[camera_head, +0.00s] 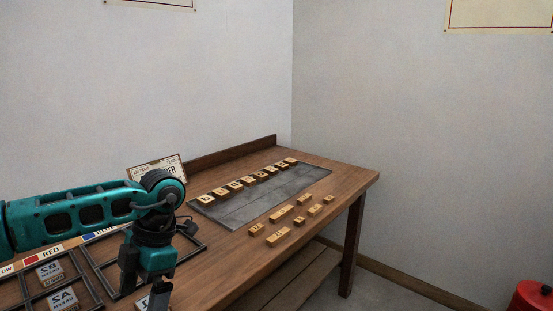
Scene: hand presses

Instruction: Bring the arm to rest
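My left arm, teal and black, reaches in from the left edge over the wooden table (215,270). Its gripper (145,284) points down at the lower left, over the front of the table. The two dark fingers stand apart, so it looks open. A pale block (143,303) shows just below and between the fingers, partly cut by the frame's bottom edge; I cannot tell whether they touch it. My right gripper is not in view.
Dark frames (95,262) with coloured labels such as RED (43,257) hold pale lettered blocks (50,272). A grey slab (250,205) carries a row of wooden letter blocks (235,184). Several loose blocks (278,237) lie in front. A sign (140,171) stands behind my arm.

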